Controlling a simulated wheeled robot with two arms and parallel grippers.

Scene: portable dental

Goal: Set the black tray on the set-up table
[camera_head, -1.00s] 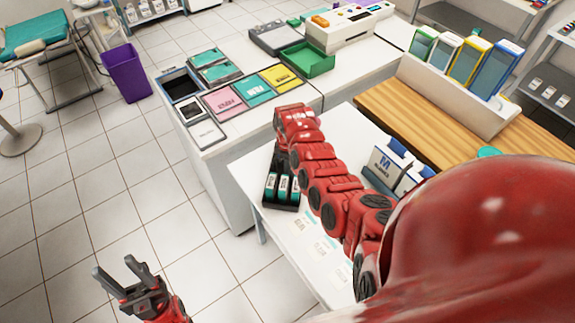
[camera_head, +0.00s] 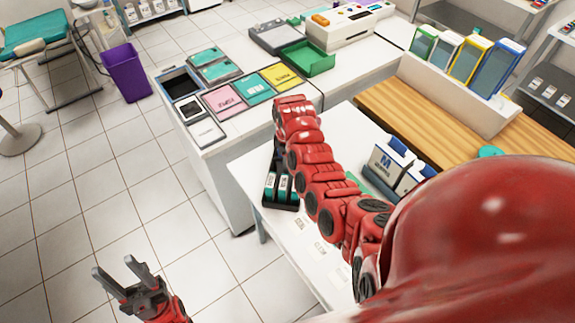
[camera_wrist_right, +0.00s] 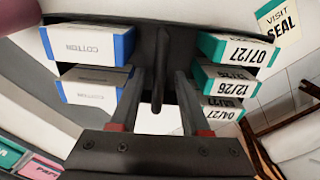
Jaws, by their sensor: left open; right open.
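The black tray (camera_head: 282,206) stands on the near white table (camera_head: 245,165), by its left edge, and holds small teal-and-white boxes. My right arm covers part of it in the head view. In the right wrist view, the tray's black upright middle part (camera_wrist_right: 158,45) has COTTON boxes (camera_wrist_right: 92,45) on one side and dated teal boxes (camera_wrist_right: 235,50) on the other. My right gripper (camera_wrist_right: 160,85) is open, with its fingers on either side of this middle part; I cannot tell whether they touch it. My left gripper (camera_head: 114,268) is open and empty over the floor.
A white counter (camera_head: 205,140) behind holds coloured cards, a green bin (camera_head: 307,62) and a machine (camera_head: 345,25). A purple bin (camera_head: 125,72) is at the left. The floor around my left gripper is clear.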

